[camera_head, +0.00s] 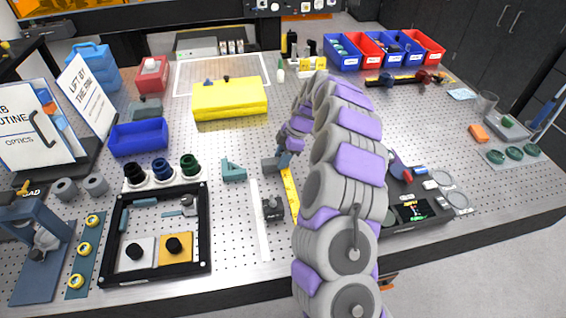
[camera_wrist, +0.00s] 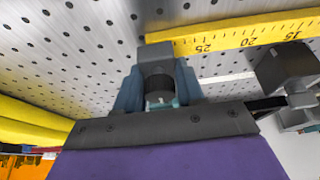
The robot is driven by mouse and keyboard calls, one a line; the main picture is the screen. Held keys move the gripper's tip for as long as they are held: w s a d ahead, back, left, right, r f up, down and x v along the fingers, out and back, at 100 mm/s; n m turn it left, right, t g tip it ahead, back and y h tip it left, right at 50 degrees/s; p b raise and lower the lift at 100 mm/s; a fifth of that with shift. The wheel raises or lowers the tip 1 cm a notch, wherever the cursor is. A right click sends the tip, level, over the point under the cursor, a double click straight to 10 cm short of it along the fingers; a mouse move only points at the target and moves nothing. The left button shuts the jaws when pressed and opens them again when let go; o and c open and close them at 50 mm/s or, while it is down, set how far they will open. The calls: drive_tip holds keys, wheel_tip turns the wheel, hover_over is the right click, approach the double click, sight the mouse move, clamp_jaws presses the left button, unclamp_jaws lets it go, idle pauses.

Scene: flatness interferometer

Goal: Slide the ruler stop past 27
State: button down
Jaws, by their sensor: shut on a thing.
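The yellow ruler (camera_wrist: 225,36) runs across the top of the wrist view, with 25, 20 and 15 readable from left to right. It also shows as a narrow yellow strip in the head view (camera_head: 290,190), partly behind my arm. The dark grey ruler stop (camera_wrist: 154,52) is by the ruler's left end, left of the 25 mark; it also shows in the head view (camera_head: 269,164). The exact mark beside it cannot be read. My gripper (camera_wrist: 158,78), with blue fingers on both sides of the stop, is shut on it. In the head view, my gripper (camera_head: 284,158) is beside the stop.
A dark block (camera_wrist: 287,64) stands near the ruler's 15 mark. A white strip (camera_head: 260,220) lies left of the ruler. A teal angle piece (camera_head: 233,170) and a black-framed tray (camera_head: 156,188) are farther left. A yellow box (camera_head: 230,98) lies behind. Bare perforated table surrounds these.

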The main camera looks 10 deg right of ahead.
idle(0.3)
drive_tip(key=c, duration=0.7)
unclamp_jaws()
drive_tip(key=p+v, duration=0.3)
drive_tip(key=v, duration=1.4)
drive_tip(key=shift+w+d+r, duration=0.1)
drive_tip(key=shift+d, duration=0.1)
